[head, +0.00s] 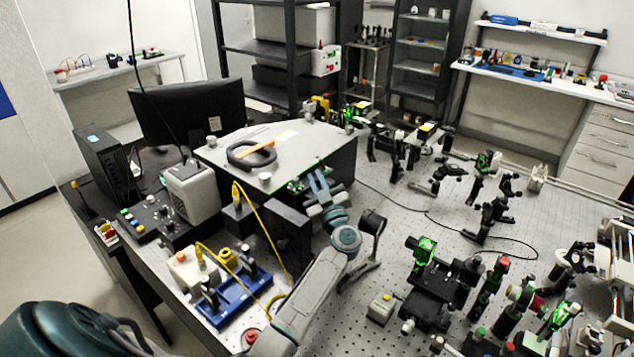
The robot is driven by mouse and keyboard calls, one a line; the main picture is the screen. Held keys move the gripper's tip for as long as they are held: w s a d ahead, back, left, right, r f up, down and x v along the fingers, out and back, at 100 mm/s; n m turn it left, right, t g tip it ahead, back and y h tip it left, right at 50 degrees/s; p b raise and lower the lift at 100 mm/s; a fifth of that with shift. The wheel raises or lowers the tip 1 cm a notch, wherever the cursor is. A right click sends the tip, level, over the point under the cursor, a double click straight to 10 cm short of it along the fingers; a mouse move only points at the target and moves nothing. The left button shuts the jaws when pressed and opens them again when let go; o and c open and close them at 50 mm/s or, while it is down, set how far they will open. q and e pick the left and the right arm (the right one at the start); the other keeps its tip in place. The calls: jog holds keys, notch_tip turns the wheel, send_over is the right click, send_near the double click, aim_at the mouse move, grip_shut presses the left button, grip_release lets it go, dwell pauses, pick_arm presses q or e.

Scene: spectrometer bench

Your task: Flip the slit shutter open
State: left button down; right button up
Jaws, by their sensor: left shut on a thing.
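The spectrometer box (318,148) has a pale flat top and dark sides and stands at the middle of the bench. My left gripper (318,188) reaches up from below to the box's near right side, just under the green-lit top edge. Its fingers are shut on a small part there, which I take for the slit shutter. The fingers hide most of that part, so I cannot tell whether it is flipped up or down. My right gripper is not in view.
A black ring and an orange strip (273,143) lie on the box top. A dark upright block (287,235) stands left of my forearm, with yellow cables beside it. Optics mounts crowd the perforated bench at right.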

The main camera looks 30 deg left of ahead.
pick_arm(q)
jog(key=shift+f, duration=0.1)
jog(key=c, duration=1.6)
grip_release()
jog(key=shift+o, duration=0.2)
jog(key=shift+d, duration=0.15)
